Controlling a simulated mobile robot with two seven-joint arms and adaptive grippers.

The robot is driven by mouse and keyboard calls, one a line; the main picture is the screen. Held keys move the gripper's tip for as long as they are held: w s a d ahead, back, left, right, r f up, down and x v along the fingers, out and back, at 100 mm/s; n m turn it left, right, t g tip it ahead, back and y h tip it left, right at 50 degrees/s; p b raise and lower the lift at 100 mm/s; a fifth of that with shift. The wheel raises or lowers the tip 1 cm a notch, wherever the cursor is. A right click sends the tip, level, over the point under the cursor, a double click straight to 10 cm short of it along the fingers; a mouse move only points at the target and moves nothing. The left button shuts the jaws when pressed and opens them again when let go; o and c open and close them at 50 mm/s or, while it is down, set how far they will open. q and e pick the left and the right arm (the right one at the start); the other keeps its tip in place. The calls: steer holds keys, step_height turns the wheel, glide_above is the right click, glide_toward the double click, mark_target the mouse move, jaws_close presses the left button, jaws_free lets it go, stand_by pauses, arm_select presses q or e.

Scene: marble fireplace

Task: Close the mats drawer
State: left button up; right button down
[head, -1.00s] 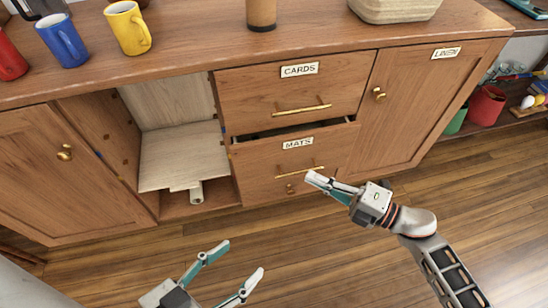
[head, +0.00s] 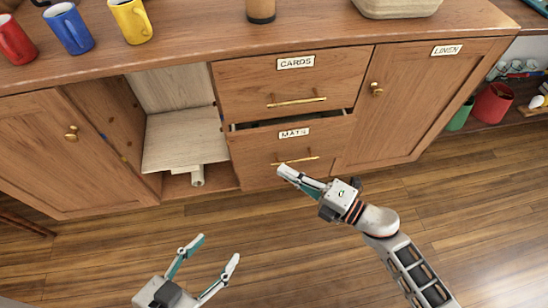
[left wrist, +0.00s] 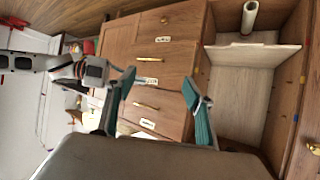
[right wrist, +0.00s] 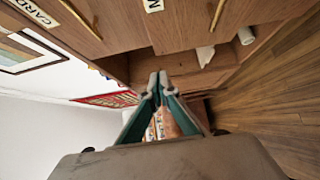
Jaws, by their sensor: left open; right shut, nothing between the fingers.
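The mats drawer (head: 255,152) is the lower wooden drawer, with a MATS label (head: 294,133) and a brass handle (head: 297,160). It stands partly open, with a dark gap along its top edge; it also shows in the left wrist view (left wrist: 178,62). My right gripper (head: 284,171) is shut and empty, its tips close to the drawer's front, near the handle's left end; contact cannot be told. Its closed tips show in the right wrist view (right wrist: 157,80). My left gripper (head: 216,250) is open and empty, over the floor in front of the cabinet, apart from the drawer.
The cards drawer (head: 230,84) above appears shut. The linen door (head: 410,100) at right is shut. An open compartment (head: 180,140) with a pale board is to the left. Mugs (head: 68,30) stand on the top. The wooden floor (head: 290,245) in front is clear.

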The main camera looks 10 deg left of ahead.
steer(key=b, duration=0.1)
glide_toward(245, 137)
steer(key=s+a, duration=0.2)
steer(key=a, duration=0.1)
arm_select(q)
steer(key=shift+w+d+r+n+t+h+b, duration=0.15)
steer(key=shift+w+d+r+n+t+b, duration=0.1)
steer(key=shift+w+d+r+b, duration=0.3)
steer(key=shift+w+d+r+n+t+h+b, duration=0.2)
steer(key=shift+w+d+r+n+t, duration=0.1)
steer(key=shift+d+r, duration=0.3)
arm_select(e)
steer(key=shift+w+a+f, duration=0.1)
steer(key=shift+w+a, duration=0.25)
steer(key=shift+w, duration=0.4)
steer(key=shift+w+a, duration=0.4)
steer(key=shift+w, duration=0.35)
steer(key=shift+w+a+f, duration=0.1)
steer(key=shift+w+a, duration=0.25)
steer(key=shift+w, duration=0.45)
arm_select(q)
steer(key=shift+a+r, duration=0.1)
arm_select(e)
steer(key=shift+r, duration=0.1)
